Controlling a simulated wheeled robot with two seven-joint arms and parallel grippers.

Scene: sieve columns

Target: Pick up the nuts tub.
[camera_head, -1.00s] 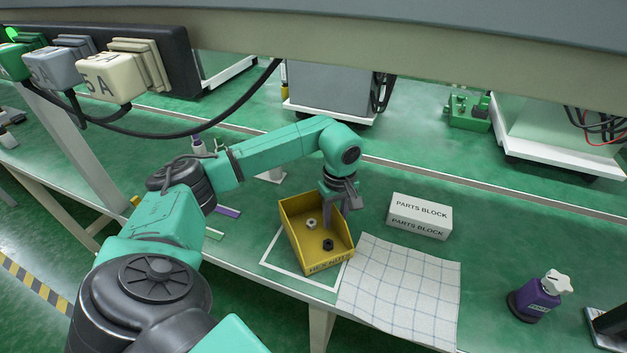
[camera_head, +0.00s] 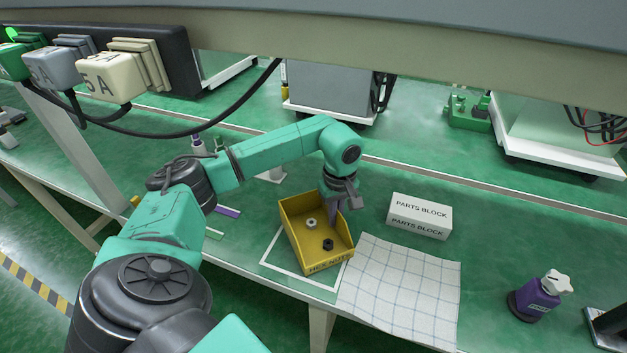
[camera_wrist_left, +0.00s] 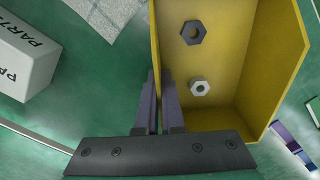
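The nuts tub (camera_head: 327,255) is an open yellow bin marked HEX NUTS, standing on the green bench partly over a white outlined square. A pale nut and a dark nut lie inside it. My left gripper (camera_head: 336,213) reaches down at the tub's right side wall. In the left wrist view its fingers (camera_wrist_left: 160,98) are close together, one on each side of the tub's wall (camera_wrist_left: 155,40), pinching it. My right gripper is not in view.
A white parts block (camera_head: 419,216) stands right of the tub. A checked cloth (camera_head: 400,295) lies at the tub's front right. A purple bottle (camera_head: 535,300) stands farther right.

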